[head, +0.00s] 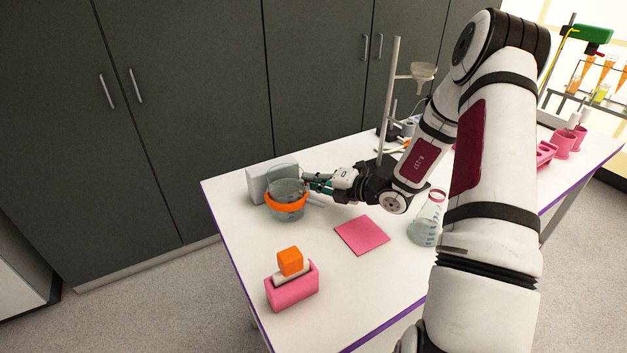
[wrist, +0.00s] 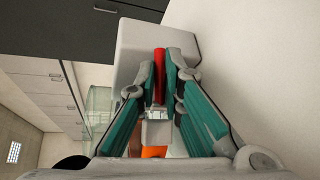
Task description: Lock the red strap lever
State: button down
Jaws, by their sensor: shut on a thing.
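The red strap lever (wrist: 159,64) shows in the wrist view as a narrow red bar between my fingertips. My gripper (wrist: 160,78) has its teal fingers closed in on it from both sides. In the head view my gripper (head: 309,182) is at the right side of a round glass vessel (head: 285,187) with an orange strap (head: 287,207) around it. The lever cannot be made out there. In the wrist view a bit of orange (wrist: 153,151) shows low between the fingers, below a pale block (wrist: 157,133). Whether the lever is locked cannot be told.
A grey box (head: 257,184) stands right behind the vessel. A pink mat (head: 361,236), a flask (head: 424,228) and a pink holder with an orange block (head: 293,290) are on the white table. A stand with a rod (head: 388,110) is behind my arm. The front left tabletop has free room.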

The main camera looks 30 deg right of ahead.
jog(key=shift+w+a+n+g+y+b, duration=0.15)
jog(key=shift+n+g+y+b, duration=0.1)
jog(key=shift+n+g+y, duration=0.55)
jog(key=shift+w+n+g+y+b, duration=0.15)
jog(key=shift+n+g+y, duration=0.35)
jog(key=shift+n+y, duration=0.6)
jog(key=shift+s, duration=0.1)
jog(key=c, duration=1.7)
grip_release()
jog(key=v, duration=1.2)
jog(key=shift+f, duration=0.1)
